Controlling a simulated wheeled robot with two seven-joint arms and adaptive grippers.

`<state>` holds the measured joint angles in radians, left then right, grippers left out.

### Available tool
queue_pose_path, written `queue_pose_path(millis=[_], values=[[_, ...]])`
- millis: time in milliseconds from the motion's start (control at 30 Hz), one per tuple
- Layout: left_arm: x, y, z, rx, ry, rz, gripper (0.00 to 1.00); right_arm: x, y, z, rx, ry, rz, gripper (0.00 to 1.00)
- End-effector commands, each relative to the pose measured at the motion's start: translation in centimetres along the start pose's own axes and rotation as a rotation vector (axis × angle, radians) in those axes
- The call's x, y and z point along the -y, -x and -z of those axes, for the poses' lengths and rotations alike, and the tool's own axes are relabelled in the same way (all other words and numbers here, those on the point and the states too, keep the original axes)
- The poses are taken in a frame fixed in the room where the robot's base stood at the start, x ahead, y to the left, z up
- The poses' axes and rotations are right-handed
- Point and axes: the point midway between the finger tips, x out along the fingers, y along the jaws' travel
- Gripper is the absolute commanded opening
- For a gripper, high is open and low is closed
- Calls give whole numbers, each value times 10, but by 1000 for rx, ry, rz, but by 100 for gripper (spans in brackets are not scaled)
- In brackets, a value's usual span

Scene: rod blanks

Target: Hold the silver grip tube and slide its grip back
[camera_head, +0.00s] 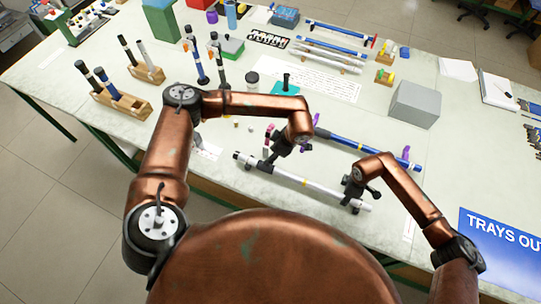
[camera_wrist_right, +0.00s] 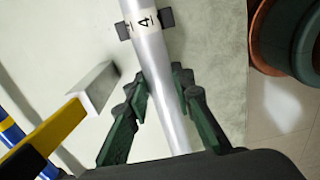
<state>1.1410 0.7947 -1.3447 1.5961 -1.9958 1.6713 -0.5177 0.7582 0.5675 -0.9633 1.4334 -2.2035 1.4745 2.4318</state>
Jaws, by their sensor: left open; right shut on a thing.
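The silver grip tube (camera_head: 290,178) lies slanted along the near part of the table, with dark pieces near its left end. My right gripper (camera_head: 352,195) is shut on the tube near its right end. In the right wrist view, the tube (camera_wrist_right: 165,75) runs between the green-padded fingers (camera_wrist_right: 166,105) and bears a label with a 4. A dark support shows under it there. My left gripper (camera_head: 277,152) is open, just behind the tube's left half; its fingertips are small and partly hidden. I cannot make out the grip clearly.
A blue rod (camera_head: 345,141) with a yellow band lies behind the silver tube. Wooden racks (camera_head: 122,104) with upright rods stand at the left. A grey box (camera_head: 415,104) and a blue tray sign (camera_head: 500,240) are at the right. My right arm crosses the right side.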

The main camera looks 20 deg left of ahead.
Motion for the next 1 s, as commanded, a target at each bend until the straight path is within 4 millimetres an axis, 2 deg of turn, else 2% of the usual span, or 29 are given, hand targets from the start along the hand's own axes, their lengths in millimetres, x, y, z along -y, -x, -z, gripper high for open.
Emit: queue_pose_path(millis=[167, 200, 467, 767, 867, 1000], values=[[0, 0, 0, 0, 0, 0, 49, 0, 0, 0, 0, -1, 0, 0], [0, 0, 0, 0, 0, 0, 49, 0, 0, 0, 0, -1, 0, 24], [0, 0, 0, 0, 0, 0, 49, 0, 0, 0, 0, -1, 0, 42], [0, 0, 0, 0, 0, 0, 49, 0, 1, 0, 0, 0, 0, 42], [0, -1, 0, 0, 0, 0, 49, -1, 9, 0, 0, 0, -1, 42], [0, 0, 0, 0, 0, 0, 49, -1, 32, 0, 0, 0, -3, 42]])
